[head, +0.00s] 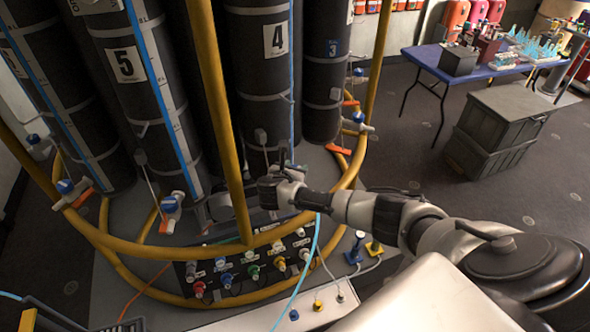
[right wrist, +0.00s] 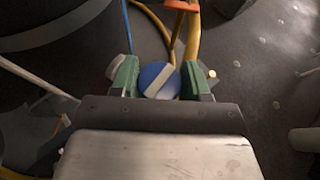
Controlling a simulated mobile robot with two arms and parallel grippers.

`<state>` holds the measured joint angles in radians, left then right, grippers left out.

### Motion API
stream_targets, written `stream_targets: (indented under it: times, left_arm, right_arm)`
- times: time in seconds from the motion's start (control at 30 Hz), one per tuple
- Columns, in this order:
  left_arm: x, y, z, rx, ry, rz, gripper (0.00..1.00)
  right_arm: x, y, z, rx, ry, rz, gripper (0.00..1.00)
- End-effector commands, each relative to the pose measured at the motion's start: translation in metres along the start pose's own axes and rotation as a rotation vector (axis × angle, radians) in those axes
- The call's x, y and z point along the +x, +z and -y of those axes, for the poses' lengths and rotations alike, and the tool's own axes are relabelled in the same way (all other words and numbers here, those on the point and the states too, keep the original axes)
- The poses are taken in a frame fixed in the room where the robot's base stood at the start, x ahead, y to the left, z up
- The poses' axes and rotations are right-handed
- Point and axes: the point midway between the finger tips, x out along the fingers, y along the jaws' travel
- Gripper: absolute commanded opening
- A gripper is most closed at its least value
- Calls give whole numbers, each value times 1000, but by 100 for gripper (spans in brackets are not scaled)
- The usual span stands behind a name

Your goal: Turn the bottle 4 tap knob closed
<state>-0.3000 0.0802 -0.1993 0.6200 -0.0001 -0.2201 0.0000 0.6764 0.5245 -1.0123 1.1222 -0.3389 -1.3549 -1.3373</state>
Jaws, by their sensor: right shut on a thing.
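Bottle 4 (head: 264,75) is a tall dark cylinder with a white "4" label, behind the yellow rail in the head view. My right gripper (head: 277,184) is at the foot of this bottle, in front of it, and hides its tap there. In the right wrist view the tap knob (right wrist: 153,73) is a round blue disc with a white bar lying diagonally across it. The green finger pads of my right gripper (right wrist: 158,80) stand on both sides of the knob, shut on it. My left gripper is not in view.
Yellow rails (head: 222,110) curve around the bottles, close to my right arm. A panel of coloured connectors (head: 250,270) lies below. Bottle 5 (head: 125,65) stands to the left, with its own blue tap. Grey crates (head: 500,130) and a blue table (head: 430,57) stand at the right.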

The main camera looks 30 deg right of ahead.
Motion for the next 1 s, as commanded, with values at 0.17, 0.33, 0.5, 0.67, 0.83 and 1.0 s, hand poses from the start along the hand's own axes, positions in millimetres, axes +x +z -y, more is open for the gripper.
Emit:
stream_targets:
  times: [0.17,0.33,0.5,0.67,0.83,1.0]
  left_arm:
    - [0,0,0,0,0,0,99]
    - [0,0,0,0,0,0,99]
    - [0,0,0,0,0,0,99]
    - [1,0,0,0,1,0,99]
    - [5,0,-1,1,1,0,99]
    - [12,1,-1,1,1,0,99]
  right_arm:
    - [1,3,0,3,-2,5,22]
    - [1,3,0,2,-1,4,70]
    - [0,2,0,2,0,2,72]
    - [-2,1,0,1,1,1,72]
    - [-17,-1,-1,2,4,1,72]
    - [-49,-1,-1,2,5,1,72]
